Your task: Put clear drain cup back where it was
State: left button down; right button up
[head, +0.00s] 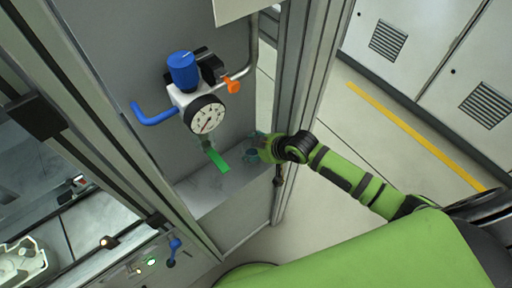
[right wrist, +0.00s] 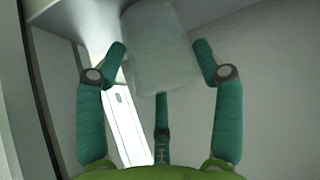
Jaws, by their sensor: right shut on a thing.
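The clear drain cup (right wrist: 160,48) is a frosted, see-through cup in the right wrist view. My right gripper (right wrist: 162,75) has its teal fingers around it and is shut on it. In the head view the right gripper (head: 258,148) is inside the grey cabinet, to the right of and lower than the filter regulator (head: 190,98). The regulator has a blue knob and a round gauge (head: 206,115). The space under its body is partly hidden by the gauge. The cup is hard to make out at the gripper in the head view. My left gripper is not in view.
A green strip (head: 217,160) is below the gauge. A blue elbow pipe (head: 152,116) and an orange valve handle (head: 233,86) stick out beside the regulator. The cabinet's right post (head: 296,90) is close to my right wrist. The cabinet floor (head: 222,188) looks largely clear.

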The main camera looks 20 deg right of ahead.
jog(key=o, duration=1.1)
jog(key=shift+c, duration=0.2)
jog(key=shift+r, duration=0.1)
jog(key=v, duration=1.2)
jog(key=shift+b, duration=0.3)
